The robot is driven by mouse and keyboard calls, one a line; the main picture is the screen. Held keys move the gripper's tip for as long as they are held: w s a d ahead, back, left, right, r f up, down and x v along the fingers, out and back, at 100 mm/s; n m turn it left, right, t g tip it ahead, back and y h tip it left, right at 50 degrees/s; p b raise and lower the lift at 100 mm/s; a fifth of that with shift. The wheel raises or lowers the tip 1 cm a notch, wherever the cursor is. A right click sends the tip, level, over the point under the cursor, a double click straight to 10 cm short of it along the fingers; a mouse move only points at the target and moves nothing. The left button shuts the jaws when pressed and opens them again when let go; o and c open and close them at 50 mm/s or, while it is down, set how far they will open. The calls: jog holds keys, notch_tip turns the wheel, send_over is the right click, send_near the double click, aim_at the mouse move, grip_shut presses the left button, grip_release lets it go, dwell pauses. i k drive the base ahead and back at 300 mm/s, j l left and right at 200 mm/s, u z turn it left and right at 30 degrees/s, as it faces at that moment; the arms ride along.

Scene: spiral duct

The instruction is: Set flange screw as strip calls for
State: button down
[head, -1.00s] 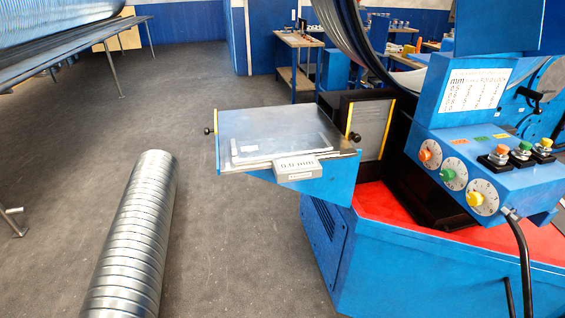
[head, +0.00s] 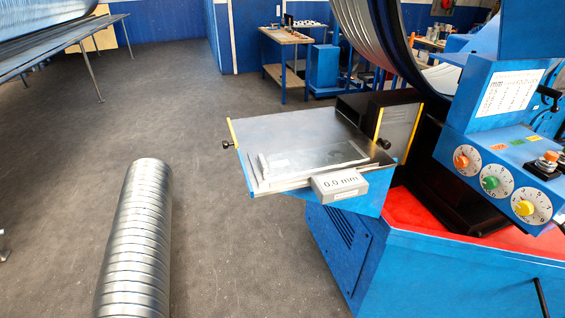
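The blue spiral duct machine stands at the right. Its panel carries three round dials: one with an orange knob (head: 461,161), one with a green knob (head: 491,183) and one with a yellow knob (head: 525,208). Small coloured labels lie above them; I cannot tell which dial is the flange screw. A white chart (head: 509,93) headed "mm" sits above the panel, its rows too small to read. A metal strip (head: 318,158) lies on the machine's side table (head: 262,123). A grey gauge (head: 340,184) at the table's front edge reads "0.0 mm". My gripper is not in view.
A ribbed metal duct (head: 138,235) lies on the floor at lower left. A long rack (head: 65,47) stands at upper left, and a workbench (head: 287,36) at the back. The grey floor between the duct and the machine is clear.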

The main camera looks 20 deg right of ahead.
aim_at(524, 207)
jog(key=z, duration=1.3)
